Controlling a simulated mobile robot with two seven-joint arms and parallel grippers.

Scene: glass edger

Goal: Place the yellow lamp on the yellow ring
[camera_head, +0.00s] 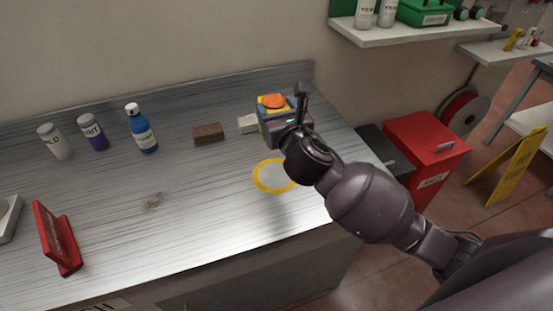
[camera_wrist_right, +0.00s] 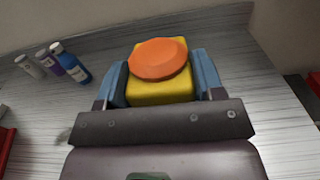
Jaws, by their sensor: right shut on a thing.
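The yellow lamp (camera_wrist_right: 160,92) is a yellow block with an orange round top. My right gripper (camera_wrist_right: 160,84) is shut on it, with a blue finger on each side of the block. In the head view the lamp's orange top (camera_head: 273,101) shows at the right gripper (camera_head: 277,108), which seems to be above the back right part of the metal worktop. The yellow ring (camera_head: 257,184) lies flat on the worktop, nearer the front than the gripper, with my right wrist just beside it in the picture. The ring's inside looks empty. My left gripper is not in view.
On the metal worktop (camera_head: 190,215) stand a white bottle (camera_head: 58,144), a purple bottle (camera_head: 94,134) and a blue bottle (camera_head: 141,130). A brown block (camera_head: 208,134) and a white block (camera_head: 247,124) lie at the back. A red sign (camera_head: 57,240) stands front left. The middle is clear.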

